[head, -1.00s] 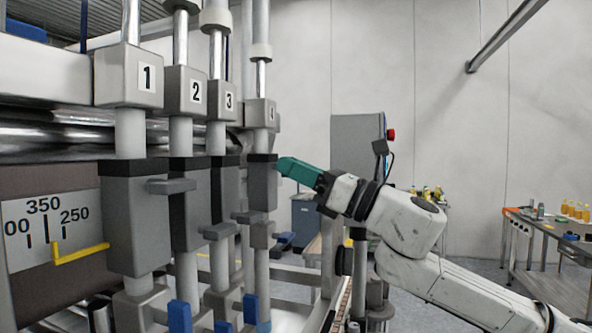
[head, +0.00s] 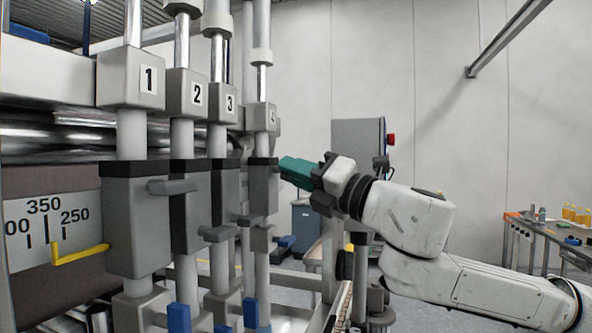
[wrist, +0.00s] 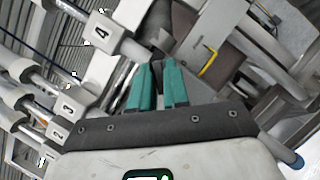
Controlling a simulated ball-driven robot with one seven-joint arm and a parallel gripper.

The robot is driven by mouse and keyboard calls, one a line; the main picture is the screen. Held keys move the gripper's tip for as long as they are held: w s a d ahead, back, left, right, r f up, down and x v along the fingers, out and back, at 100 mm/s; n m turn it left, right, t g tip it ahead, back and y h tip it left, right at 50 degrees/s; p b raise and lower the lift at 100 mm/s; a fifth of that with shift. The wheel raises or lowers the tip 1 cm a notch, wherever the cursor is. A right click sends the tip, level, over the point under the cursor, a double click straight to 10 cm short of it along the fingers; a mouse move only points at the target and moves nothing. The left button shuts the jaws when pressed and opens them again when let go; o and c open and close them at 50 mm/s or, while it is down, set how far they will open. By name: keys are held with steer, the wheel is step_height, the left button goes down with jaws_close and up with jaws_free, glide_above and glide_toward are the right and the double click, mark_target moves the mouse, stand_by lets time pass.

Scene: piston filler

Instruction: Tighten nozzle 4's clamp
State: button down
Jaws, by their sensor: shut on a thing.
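Nozzle 4 (head: 262,118) is the farthest in the row, with its number block above a grey clamp body (head: 263,190) with a black top. In the wrist view its "4" block (wrist: 106,36) is at upper left. My gripper (head: 284,165) reaches nozzle 4's clamp from the right with teal fingers. In the wrist view the fingers (wrist: 158,72) are close together, shut on a dark piece between their tips, which seems to be nozzle 4's clamp handle. The fingers mostly hide this piece, and I cannot tell how far it is turned.
Nozzle 1 (head: 132,78), nozzle 2 (head: 187,95) and nozzle 3 (head: 224,103) stand nearer, with grey levers jutting from their bodies. A yellow pointer (head: 78,255) lies by a scale at left. A grey cabinet (head: 356,140) stands behind my arm. A table with bottles (head: 560,240) is at far right.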

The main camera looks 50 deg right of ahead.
steer(key=shift+r+m+g+h+p, duration=0.1)
steer(key=shift+m+g+h+p, duration=0.4)
steer(key=shift+m, duration=1.05)
steer(key=shift+m+g+h+p, duration=0.15)
steer(key=shift+m+g+p, duration=0.5)
steer(key=shift+m, duration=0.85)
steer(key=shift+r+m+g+h+p, duration=0.1)
steer(key=shift+m+g+h+p, duration=0.25)
steer(key=shift+m+p, duration=0.8)
steer(key=shift+f+m+b, duration=0.1)
steer(key=shift+m+b, duration=0.25)
steer(key=shift+m, duration=0.25)
steer(key=c, duration=1.2)
jaws_free()
steer(key=shift+s, duration=0.1)
